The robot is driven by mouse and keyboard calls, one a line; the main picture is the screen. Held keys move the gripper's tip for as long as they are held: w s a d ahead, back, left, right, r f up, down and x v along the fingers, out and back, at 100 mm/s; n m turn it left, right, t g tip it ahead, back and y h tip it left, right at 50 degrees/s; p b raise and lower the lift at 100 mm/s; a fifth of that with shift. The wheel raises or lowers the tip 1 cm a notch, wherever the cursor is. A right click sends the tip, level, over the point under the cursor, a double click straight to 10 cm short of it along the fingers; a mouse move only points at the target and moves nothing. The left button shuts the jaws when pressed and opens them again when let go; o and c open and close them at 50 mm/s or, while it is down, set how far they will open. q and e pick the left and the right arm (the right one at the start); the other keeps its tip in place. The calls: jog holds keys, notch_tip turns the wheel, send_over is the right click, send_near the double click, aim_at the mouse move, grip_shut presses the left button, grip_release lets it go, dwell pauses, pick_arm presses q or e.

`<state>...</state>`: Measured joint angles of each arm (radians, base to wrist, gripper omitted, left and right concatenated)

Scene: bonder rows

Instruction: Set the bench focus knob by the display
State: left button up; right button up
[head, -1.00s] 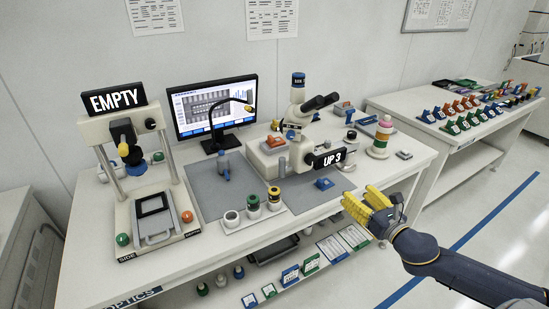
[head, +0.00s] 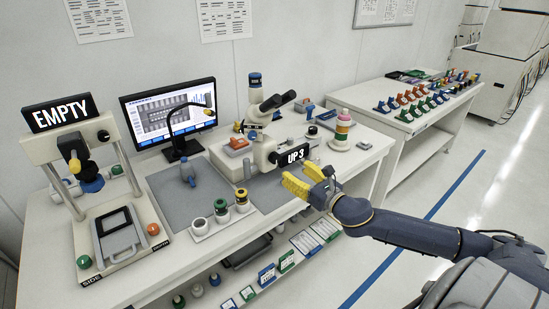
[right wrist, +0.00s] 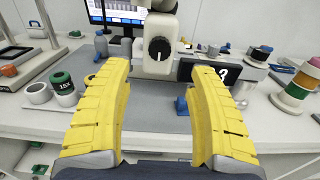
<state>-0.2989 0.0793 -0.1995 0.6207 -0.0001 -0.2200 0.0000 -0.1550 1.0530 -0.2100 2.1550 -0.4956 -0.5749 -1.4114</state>
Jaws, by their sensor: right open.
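The bench microscope (head: 258,125) stands on the bench with a black display (head: 294,155) on its front reading "UP 3". The display (right wrist: 228,73) is to the knob's right there, partly covered by a finger. My right gripper (head: 302,179) has yellow fingers and is in front of the microscope. It is open and empty, its fingers (right wrist: 160,75) spread either side of the knob in the picture, apart from it. My left gripper is out of view.
A small blue block (right wrist: 181,105) lies on the bench below the knob. A tray of jars (head: 222,222) stands left of my gripper, and a stack of coloured rings (head: 342,130) stands to the right. A fixture marked "EMPTY" (head: 60,113) and a monitor (head: 170,112) are farther left.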

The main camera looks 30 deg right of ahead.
aim_at(277, 158)
jog(key=shift+w+a, duration=0.2)
jog(key=shift+w, duration=1.7)
jog(key=shift+w+a, duration=0.2)
jog(key=shift+w, duration=1.75)
jog(key=shift+w+a, duration=0.2)
jog(key=shift+w, duration=1.7)
jog(key=shift+c, duration=0.5)
grip_shut()
